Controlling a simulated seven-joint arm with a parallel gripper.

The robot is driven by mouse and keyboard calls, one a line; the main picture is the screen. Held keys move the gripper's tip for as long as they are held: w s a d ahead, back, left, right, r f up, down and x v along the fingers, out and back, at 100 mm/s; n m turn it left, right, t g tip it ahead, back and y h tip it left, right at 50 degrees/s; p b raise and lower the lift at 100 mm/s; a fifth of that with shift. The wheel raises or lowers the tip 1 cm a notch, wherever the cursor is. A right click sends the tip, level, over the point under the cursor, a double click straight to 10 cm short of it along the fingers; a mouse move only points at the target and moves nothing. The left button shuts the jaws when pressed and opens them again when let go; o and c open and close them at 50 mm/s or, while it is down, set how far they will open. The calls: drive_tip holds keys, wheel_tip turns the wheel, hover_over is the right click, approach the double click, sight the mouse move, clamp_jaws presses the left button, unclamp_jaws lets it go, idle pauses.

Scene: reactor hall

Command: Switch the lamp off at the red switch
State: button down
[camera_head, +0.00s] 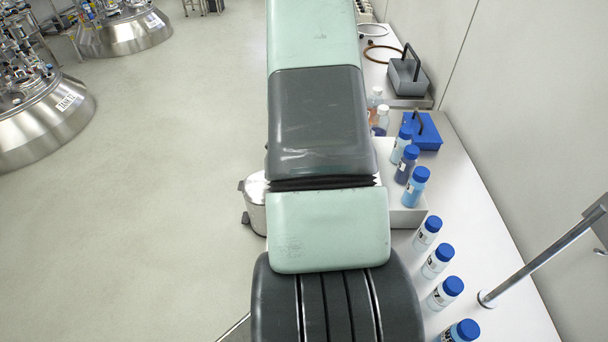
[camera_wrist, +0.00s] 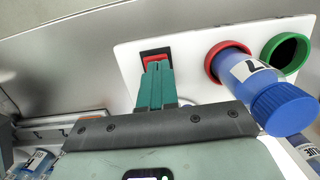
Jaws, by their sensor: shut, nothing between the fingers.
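The red switch (camera_wrist: 154,55) sits in a dark recess on a white panel (camera_wrist: 190,60), in the upper middle of the wrist view. My gripper (camera_wrist: 159,68) has its green fingers closed together and empty. The fingertips overlap the lower edge of the red switch in the picture; I cannot tell whether they touch it. In the head view my arm fills the middle and hides the switch and the gripper. No lamp can be made out in either view.
A blue-capped bottle (camera_wrist: 248,75) overlaps a red ring (camera_wrist: 212,60), right of the switch, beside a green ring (camera_wrist: 288,53). Several bottles (camera_head: 437,262) line the bench (camera_head: 500,250). A blue caddy (camera_head: 425,133) and grey caddy (camera_head: 408,78) stand farther back. A metal rod (camera_head: 535,263) rises right.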

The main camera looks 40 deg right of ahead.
drive_tip(key=shift+f, duration=0.4)
